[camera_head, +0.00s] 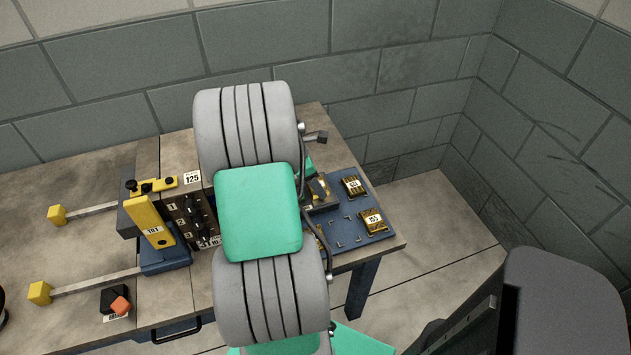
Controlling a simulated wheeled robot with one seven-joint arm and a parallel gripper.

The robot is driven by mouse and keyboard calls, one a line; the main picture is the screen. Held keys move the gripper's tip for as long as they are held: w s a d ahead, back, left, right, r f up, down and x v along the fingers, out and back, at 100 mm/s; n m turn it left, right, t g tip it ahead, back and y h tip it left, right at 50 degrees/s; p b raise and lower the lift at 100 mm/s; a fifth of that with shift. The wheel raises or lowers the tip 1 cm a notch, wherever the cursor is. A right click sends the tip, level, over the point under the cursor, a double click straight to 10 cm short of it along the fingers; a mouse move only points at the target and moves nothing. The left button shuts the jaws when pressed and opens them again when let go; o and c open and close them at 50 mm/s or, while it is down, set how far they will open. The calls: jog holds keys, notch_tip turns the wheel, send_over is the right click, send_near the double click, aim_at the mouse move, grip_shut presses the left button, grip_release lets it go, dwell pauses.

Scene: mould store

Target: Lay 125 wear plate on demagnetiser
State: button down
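My arm covers the middle of the view. My gripper end (320,192) shows only in part at its right edge, over the blue board (377,237); its fingers cannot be made out clearly, nor whether they hold anything. Two bronze-coloured plates with white labels lie on the board: one at the back (353,186) and one in front (372,222). Neither label reads clearly as 125. A white tag reading 125 (192,177) shows left of my arm, by a dark block with knobs (188,220). I cannot tell which thing is the demagnetiser.
A yellow lever device on a blue base (152,230) stands left of the knob block. Two bars with yellow ends (57,214) reach left across the bench (100,170). A black and orange item (115,301) lies at the front. Block walls stand behind and right.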

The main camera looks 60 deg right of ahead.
jog(key=shift+r, duration=0.15)
jog(key=shift+f, duration=0.25)
jog(key=shift+c, duration=1.6)
grip_release()
jog(key=p+v, duration=0.1)
jog(key=v, duration=1.1)
jog(key=shift+r, duration=0.25)
